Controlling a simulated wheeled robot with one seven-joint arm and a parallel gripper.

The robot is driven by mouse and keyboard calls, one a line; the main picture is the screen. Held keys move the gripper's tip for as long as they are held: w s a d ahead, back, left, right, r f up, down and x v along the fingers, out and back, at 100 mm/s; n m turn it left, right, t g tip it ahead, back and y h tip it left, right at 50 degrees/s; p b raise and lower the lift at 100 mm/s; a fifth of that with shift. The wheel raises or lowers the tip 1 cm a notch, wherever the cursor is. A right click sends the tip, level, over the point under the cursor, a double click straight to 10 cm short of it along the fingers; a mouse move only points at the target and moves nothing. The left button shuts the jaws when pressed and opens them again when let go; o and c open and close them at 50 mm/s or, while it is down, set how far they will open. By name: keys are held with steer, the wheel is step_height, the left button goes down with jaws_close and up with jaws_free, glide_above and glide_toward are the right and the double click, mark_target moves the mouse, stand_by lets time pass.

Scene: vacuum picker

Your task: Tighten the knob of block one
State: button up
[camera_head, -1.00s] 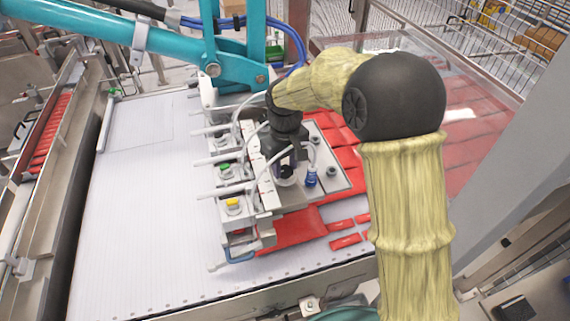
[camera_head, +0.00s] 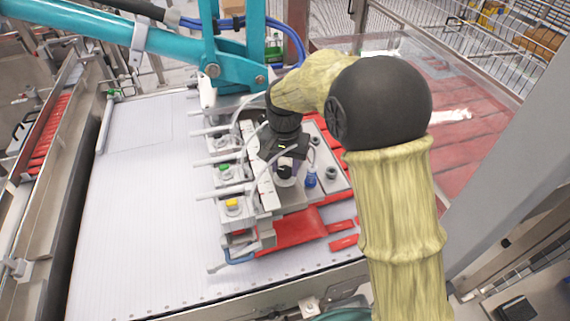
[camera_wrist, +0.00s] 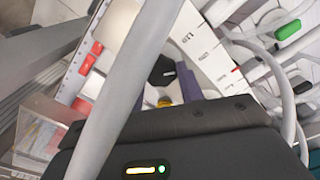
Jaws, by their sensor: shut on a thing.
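The vacuum picker's head carries a row of blocks with coloured caps, a yellow one (camera_head: 232,203) and a green one (camera_head: 224,168) among them. My gripper (camera_head: 286,170) points down over the right side of this head. It is shut on a black knob with a white mark (camera_wrist: 162,71), which shows between the purple fingers in the wrist view. A small yellow part sits just below the knob there. A pale hose crosses in front and hides part of the fingers. Which block the knob belongs to cannot be read.
A blue fitting (camera_head: 311,177) stands right beside my gripper on the metal plate. Pale hoses (camera_wrist: 145,80) loop close around the wrist. Red packs (camera_head: 300,230) lie on the white conveyor (camera_head: 140,210) under the head. The teal picker arm (camera_head: 170,40) spans above at the left.

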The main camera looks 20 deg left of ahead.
mark_target(285, 170)
steer(key=m+p, duration=0.1)
steer(key=m, duration=0.5)
steer(key=shift+r+m, duration=0.15)
steer(key=shift+m, duration=0.15)
steer(key=m+p, duration=0.1)
steer(key=m, duration=0.3)
steer(key=shift+m, duration=0.4)
steer(key=shift+w, duration=0.1)
steer(key=o, duration=1)
step_height(285, 170, up, 17)
steer(key=b, duration=0.3)
steer(key=shift+r, duration=0.15)
